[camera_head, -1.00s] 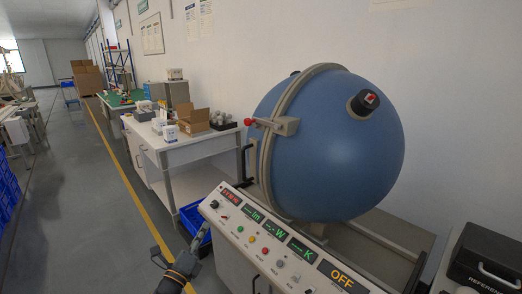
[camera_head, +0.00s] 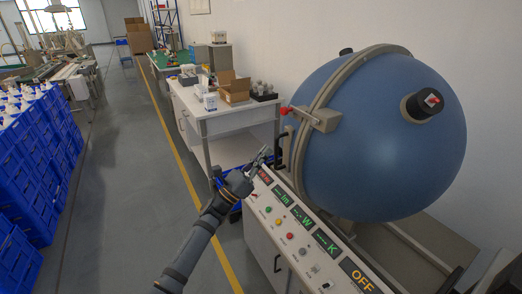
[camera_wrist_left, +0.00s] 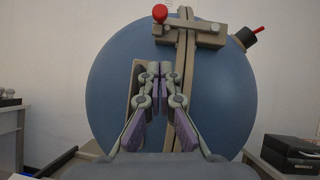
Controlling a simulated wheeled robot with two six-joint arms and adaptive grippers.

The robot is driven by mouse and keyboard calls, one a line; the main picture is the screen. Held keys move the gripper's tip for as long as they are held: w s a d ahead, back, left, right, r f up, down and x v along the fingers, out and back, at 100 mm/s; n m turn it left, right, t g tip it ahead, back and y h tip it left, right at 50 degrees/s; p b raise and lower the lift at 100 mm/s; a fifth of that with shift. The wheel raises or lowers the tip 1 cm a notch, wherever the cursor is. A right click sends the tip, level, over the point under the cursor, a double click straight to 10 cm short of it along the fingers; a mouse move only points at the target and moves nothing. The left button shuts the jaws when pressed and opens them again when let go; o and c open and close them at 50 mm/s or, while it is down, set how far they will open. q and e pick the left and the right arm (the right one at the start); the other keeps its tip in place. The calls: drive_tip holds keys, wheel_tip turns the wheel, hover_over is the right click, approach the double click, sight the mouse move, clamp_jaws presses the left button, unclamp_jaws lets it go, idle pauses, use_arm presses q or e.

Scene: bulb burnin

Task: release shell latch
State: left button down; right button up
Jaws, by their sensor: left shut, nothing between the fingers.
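The shell is a large blue sphere (camera_head: 385,140) with a beige band around its seam. The latch (camera_head: 316,118) is a beige block on that band with a red knob (camera_head: 285,110) at its left end. In the left wrist view the latch (camera_wrist_left: 196,33) sits above the fingers, its red knob (camera_wrist_left: 160,13) at upper left. My left gripper (camera_head: 263,158) is shut and empty, left of the sphere and below the latch, apart from the knob. The left wrist view shows its fingertips (camera_wrist_left: 160,70) close together in front of the sphere. My right gripper is not in view.
The sloped control panel (camera_head: 300,225) with buttons and an OFF display lies below the sphere. A dark handle (camera_head: 280,149) stands by the sphere's left side. A white bench (camera_head: 225,107) holds boxes behind. Blue crates (camera_head: 35,160) are stacked at left.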

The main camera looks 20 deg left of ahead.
use_arm(q)
drive_tip(key=p, duration=0.3)
approach(290, 112)
drive_tip(key=shift+w+d, duration=0.65)
drive_tip(key=shift+d, duration=0.4)
drive_tip(key=r+p, duration=0.1)
drive_tip(key=w+r, duration=0.1)
drive_tip(key=r, duration=0.1)
drive_tip(key=shift+a+r+p, duration=0.1)
drive_tip(key=shift+p, duration=0.3)
drive_tip(key=shift+s, duration=0.15)
